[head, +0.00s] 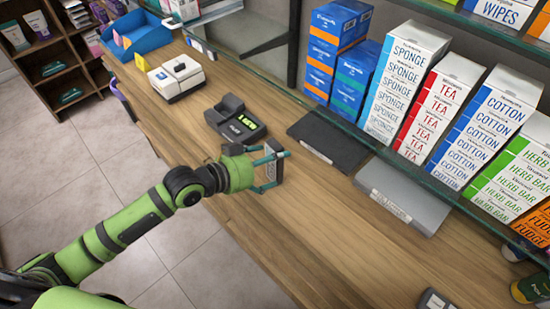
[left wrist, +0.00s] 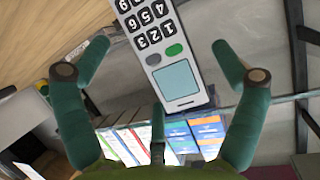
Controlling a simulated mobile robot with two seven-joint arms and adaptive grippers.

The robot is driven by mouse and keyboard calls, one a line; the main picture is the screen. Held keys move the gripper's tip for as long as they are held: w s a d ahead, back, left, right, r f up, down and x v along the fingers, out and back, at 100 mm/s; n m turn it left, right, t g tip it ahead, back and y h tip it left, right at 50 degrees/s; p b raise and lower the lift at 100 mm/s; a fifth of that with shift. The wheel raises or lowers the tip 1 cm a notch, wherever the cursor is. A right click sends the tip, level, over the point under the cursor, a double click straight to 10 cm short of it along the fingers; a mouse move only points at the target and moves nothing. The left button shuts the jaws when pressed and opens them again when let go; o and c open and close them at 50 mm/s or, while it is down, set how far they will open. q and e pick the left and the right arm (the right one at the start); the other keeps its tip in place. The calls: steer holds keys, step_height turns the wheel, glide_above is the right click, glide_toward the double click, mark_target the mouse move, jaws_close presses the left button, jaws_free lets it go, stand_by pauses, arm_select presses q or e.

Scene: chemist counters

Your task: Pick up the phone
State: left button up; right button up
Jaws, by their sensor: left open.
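My right gripper is not in view.
A dark device with a green display (head: 236,118) sits just behind my left gripper. A dark flat pad (head: 328,146) and a grey flat box (head: 402,195) lie to the right. Boxed goods stand behind a glass shelf edge (head: 375,145). The front right counter is mostly bare.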

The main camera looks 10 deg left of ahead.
arm_select(q)
steer(key=shift+x, duration=1.3)
steer(key=shift+r, duration=0.1)
steer(key=c, duration=1.3)
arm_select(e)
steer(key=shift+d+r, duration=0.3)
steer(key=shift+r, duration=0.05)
arm_select(q)
steer(key=shift+c, duration=0.2)
